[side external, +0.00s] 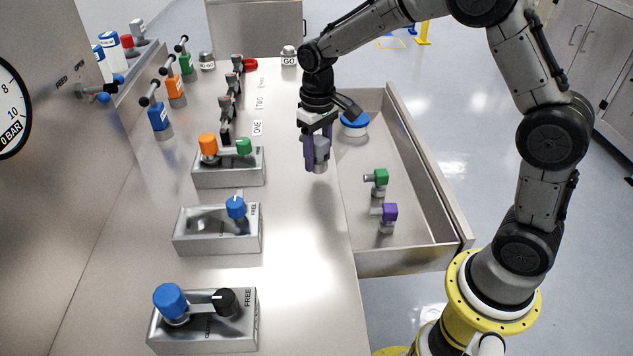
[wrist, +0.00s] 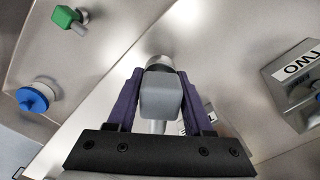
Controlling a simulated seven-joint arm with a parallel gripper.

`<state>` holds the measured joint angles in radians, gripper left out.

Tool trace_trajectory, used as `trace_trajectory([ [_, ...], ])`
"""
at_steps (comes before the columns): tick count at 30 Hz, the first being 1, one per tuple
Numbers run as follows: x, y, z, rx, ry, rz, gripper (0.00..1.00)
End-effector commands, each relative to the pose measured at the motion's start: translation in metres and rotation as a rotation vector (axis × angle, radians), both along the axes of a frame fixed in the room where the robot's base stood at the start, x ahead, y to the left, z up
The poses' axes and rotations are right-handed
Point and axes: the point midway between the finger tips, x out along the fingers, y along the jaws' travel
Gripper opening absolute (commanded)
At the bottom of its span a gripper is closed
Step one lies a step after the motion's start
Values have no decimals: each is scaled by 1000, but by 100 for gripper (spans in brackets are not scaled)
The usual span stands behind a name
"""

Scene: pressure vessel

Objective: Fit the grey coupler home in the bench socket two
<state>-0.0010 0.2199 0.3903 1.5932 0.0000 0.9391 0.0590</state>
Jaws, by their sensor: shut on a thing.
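My gripper (side external: 316,160) is shut on the grey coupler (side external: 320,150). It holds it above the bench near the drawer side, clear of the sockets. In the wrist view the coupler's grey block (wrist: 160,103) sits between the purple fingers (wrist: 160,92), with a round metal end beyond it. The TWO label (side external: 260,103) lies on the bench to the left of my gripper, beside a row of dark grey fittings (side external: 230,90). The mouth of socket two cannot be made out.
An open drawer (side external: 425,190) at right holds a green coupler (side external: 380,176), a purple coupler (side external: 389,212) and a blue-topped round part (side external: 355,121). Metal blocks with coloured knobs (side external: 218,228) stand on the front bench. A gauge panel (side external: 50,220) stands at left.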

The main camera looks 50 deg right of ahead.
Motion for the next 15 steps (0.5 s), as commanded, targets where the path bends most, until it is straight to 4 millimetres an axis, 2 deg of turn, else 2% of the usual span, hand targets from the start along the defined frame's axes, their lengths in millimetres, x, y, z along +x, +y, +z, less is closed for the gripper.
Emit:
trace_trajectory([
  [2,-6,0,-2,0,-3,41,0],
  [5,-7,0,7,0,-8,60,0],
  [11,-7,0,49,-1,-11,59,0],
  [15,-10,-28,43,0,-2,131,0],
])
